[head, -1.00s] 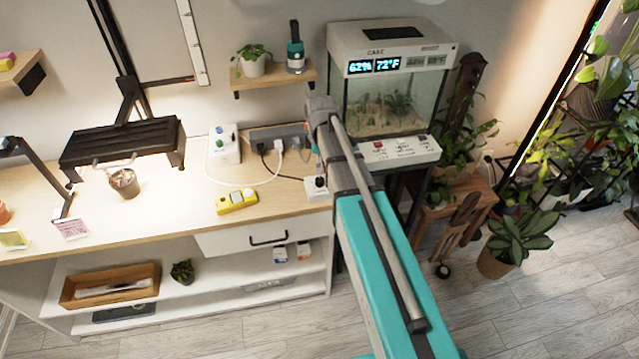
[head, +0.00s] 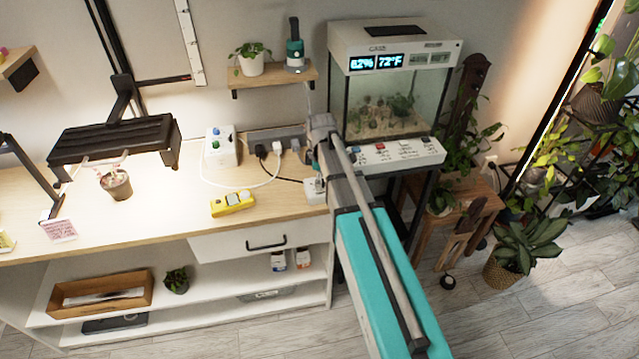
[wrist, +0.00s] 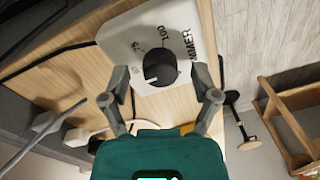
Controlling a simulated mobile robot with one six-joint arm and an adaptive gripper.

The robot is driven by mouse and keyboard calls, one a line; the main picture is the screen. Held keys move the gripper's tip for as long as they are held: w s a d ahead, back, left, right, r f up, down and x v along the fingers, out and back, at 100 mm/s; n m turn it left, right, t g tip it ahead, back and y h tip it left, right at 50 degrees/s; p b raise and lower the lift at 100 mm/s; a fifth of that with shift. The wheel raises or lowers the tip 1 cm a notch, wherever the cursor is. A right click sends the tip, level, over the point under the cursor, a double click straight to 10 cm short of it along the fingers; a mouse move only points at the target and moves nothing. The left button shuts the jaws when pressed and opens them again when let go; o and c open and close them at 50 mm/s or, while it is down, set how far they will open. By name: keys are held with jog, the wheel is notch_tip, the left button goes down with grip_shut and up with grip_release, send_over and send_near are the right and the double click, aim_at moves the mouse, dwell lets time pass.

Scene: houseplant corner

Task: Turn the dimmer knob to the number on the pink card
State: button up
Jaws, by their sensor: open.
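The dimmer is a white box (wrist: 140,35) with a black round knob (wrist: 160,68), seen close up in the wrist view. Its face shows "100", "75" and part of the word "DIMMER". A small white mark sits on the knob's lower-left side in that picture. My gripper (wrist: 161,78) is open, one finger on each side of the knob; I cannot tell if either touches it. In the head view the dimmer (head: 313,192) is at the bench's right end, partly hidden by my arm. The pink card (head: 59,230) stands at the bench's left front; its writing is too small to read.
A yellow device (head: 232,204) lies on the bench left of the dimmer. A white box with colored knobs (head: 221,150) and a power strip (head: 274,137) with cables stand behind. A terrarium (head: 395,105) stands right of my arm.

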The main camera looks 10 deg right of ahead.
jog(key=shift+f, duration=0.1)
grip_shut()
dwell(0.5)
jog(key=shift+m, duration=0.4)
jog(key=m, duration=1.6)
jog(key=shift+s+m+t, duration=0.1)
jog(key=shift+m+t, duration=0.3)
jog(key=m, duration=0.6)
jog(key=shift+m, duration=0.3)
